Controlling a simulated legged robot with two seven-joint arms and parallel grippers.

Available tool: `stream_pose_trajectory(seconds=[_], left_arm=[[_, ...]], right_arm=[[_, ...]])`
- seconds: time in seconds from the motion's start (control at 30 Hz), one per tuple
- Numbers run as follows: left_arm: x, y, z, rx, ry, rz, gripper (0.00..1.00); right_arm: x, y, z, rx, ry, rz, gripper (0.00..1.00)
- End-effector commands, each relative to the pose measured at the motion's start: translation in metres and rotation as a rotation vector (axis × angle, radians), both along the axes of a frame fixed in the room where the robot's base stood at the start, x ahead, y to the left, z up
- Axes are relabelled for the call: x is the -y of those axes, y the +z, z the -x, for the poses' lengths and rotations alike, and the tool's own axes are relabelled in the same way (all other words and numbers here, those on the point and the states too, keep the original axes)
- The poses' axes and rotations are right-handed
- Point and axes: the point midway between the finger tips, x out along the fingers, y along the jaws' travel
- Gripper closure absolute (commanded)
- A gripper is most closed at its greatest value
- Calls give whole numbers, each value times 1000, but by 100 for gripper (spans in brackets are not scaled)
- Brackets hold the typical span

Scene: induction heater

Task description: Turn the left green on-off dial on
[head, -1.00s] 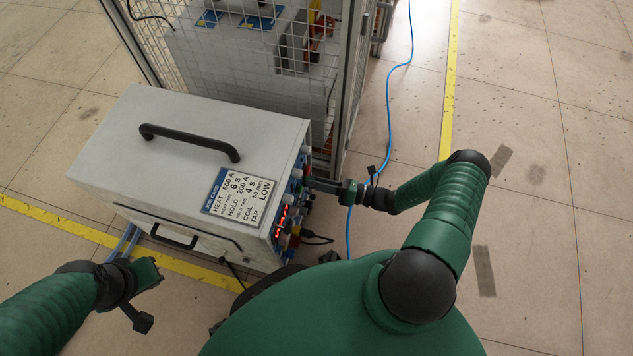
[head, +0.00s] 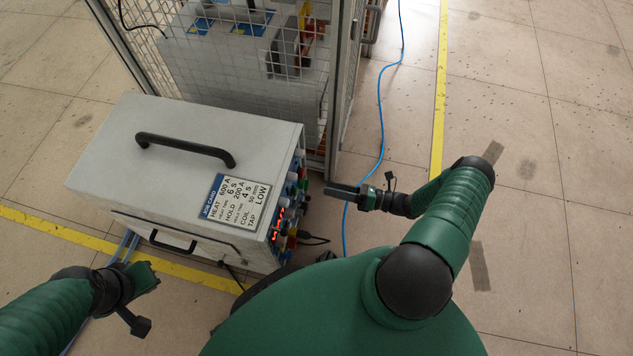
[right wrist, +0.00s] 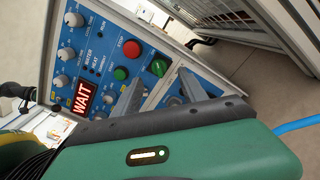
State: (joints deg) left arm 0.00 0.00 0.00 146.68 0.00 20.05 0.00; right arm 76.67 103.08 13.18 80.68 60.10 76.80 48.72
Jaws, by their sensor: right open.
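The heater box (head: 110,150) has a blue control panel (right wrist: 99,66) on its right side. In the right wrist view, a green dial (right wrist: 159,66) sits on the panel to the right of a red button (right wrist: 131,48) and a round green button (right wrist: 120,73). I cannot tell its setting clearly. My right gripper (head: 328,190) is open and empty, a little to the right of the panel in the head view. Its fingers (right wrist: 161,78) show below and around the dial in the wrist view, apart from it. My left gripper (head: 146,301) is open and empty at lower left.
Grey knobs (right wrist: 62,80) and a red WAIT display (right wrist: 82,99) are also on the panel. A black handle (head: 185,146) tops the box. A mesh cage (head: 345,90) stands behind. A blue cable (head: 380,110) runs along the floor, passing under my right gripper. Floor at right is free.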

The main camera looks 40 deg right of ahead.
Motion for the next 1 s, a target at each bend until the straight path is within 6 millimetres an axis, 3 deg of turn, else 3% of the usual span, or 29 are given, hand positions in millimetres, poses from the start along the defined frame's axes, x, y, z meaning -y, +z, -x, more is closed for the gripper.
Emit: stream_pose_trajectory(seconds=[0.2,0.4,0.9,1.0], left_arm=[[0,12,0,0,0,0,100],[0,13,0,0,0,0,100],[0,13,0,0,0,0,100],[0,15,0,0,0,0,100]], right_arm=[[41,1,47,-1,-2,2,50],[60,-1,69,-1,-1,0,50],[62,-1,72,-1,4,3,50],[57,8,66,-10,76,64,50]])
